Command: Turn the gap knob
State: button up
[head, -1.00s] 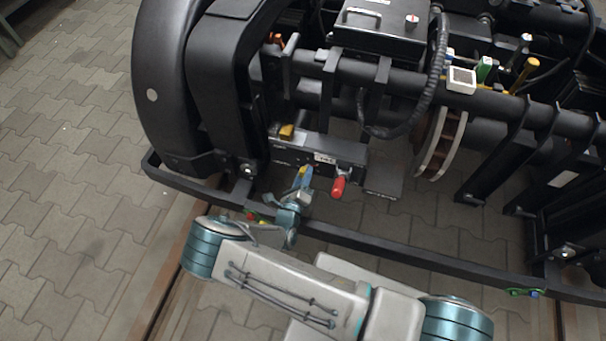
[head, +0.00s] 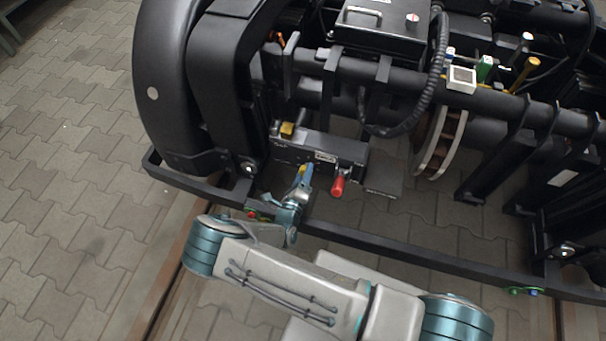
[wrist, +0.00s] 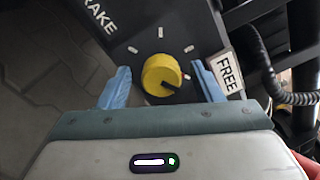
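The gap knob is yellow and round with a black pointer mark, and shows in the wrist view (wrist: 161,75) on a dark panel with white tick marks around it. The mark points to the lower right. In the head view a small yellow bit of the knob (head: 302,168) shows beside my fingers. My gripper (wrist: 160,88) is open, with one blue finger on each side of the knob and a visible gap to both. It also shows in the head view (head: 304,176), in front of the dark box (head: 345,148).
A red-handled lever (head: 338,186) stands close to the right of my gripper. A "FREE" label (wrist: 225,73) is by the right finger. A black frame bar (head: 400,255) runs below, and a black hose (head: 408,125) hangs above right.

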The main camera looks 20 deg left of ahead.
jog(key=s+d+p, duration=0.1)
jog(key=s+p, duration=0.2)
jog(key=s, duration=1)
jog(key=shift+s+d, duration=0.3)
jog(key=shift+s, duration=0.05)
jog(key=w+d+r+m+g+h+p, duration=0.5)
jog(key=r+m, duration=0.4)
jog(key=r, duration=0.4)
jog(key=w+d+r+m+g+h+p, duration=0.2)
jog(key=d+r+m+g+h+p, duration=0.15)
jog(key=d+r+m, duration=0.7)
jog(key=w+d+r+m+g+h+p, duration=0.35)
jog(key=r+m+g+p, duration=0.35)
jog(key=r, duration=0.7)
jog(key=s+d+r+m+y+p, duration=0.3)
jog(key=r+m, duration=0.5)
jog(key=r, duration=0.3)
jog(key=s+d+r+m+y+p, duration=0.3)
jog(key=d+r+m+p, duration=0.2)
jog(key=r, duration=0.6)
jog(key=s+d+r+m+y+p, duration=0.4)
jog(key=d+r+m, duration=0.4)
jog(key=r+m, duration=0.2)
notch_tip(320, 180, up, 2)
jog(key=shift+r+m, duration=0.1)
jog(key=shift+m, duration=0.25)
